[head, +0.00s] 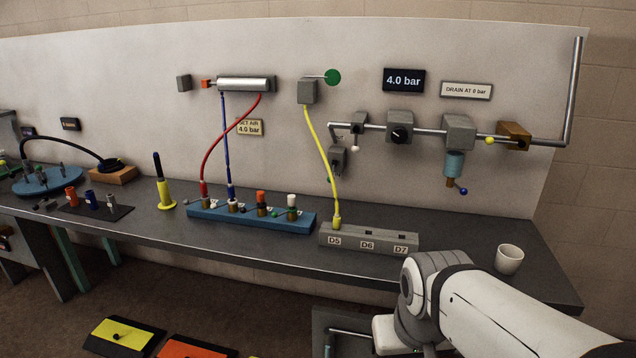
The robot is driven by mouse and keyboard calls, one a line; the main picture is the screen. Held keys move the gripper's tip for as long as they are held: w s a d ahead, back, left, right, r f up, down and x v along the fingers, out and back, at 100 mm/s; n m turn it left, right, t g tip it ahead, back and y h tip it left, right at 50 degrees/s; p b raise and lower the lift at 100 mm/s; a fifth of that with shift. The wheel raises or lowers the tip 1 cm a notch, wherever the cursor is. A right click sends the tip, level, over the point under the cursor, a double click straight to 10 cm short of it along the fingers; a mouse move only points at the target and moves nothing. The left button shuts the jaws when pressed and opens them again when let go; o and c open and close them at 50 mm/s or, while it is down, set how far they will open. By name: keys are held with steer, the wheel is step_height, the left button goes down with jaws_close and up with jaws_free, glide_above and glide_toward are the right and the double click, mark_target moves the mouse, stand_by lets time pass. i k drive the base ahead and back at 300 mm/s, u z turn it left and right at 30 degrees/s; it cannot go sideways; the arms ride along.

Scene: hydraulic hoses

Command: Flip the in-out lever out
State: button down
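No label reading in-out is legible, so I cannot tell which lever is meant. A blue valve manifold (300,222) on the bench carries hose ends, orange and white caps and small knobs. A grey box (308,92) on the wall panel has a green disc (333,77) on a short arm to its right. Small levers and knobs also sit along the air pipe at right, including a yellow knob (490,141) and a blue knob (463,191). My white and grey arm reaches in from the lower right, in front of the bench. My gripper is not visible.
A grey block (330,234) marked D5, D6 and D7 stands beside the manifold, with a yellow hose (322,150) at D5. A white cup (509,259) stands near the bench's right end. Red and blue hoses hang from the cylinder (246,84). The bench front is mostly clear.

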mark_target(334, 162)
steer(key=u, duration=0.05)
steer(key=i, duration=1)
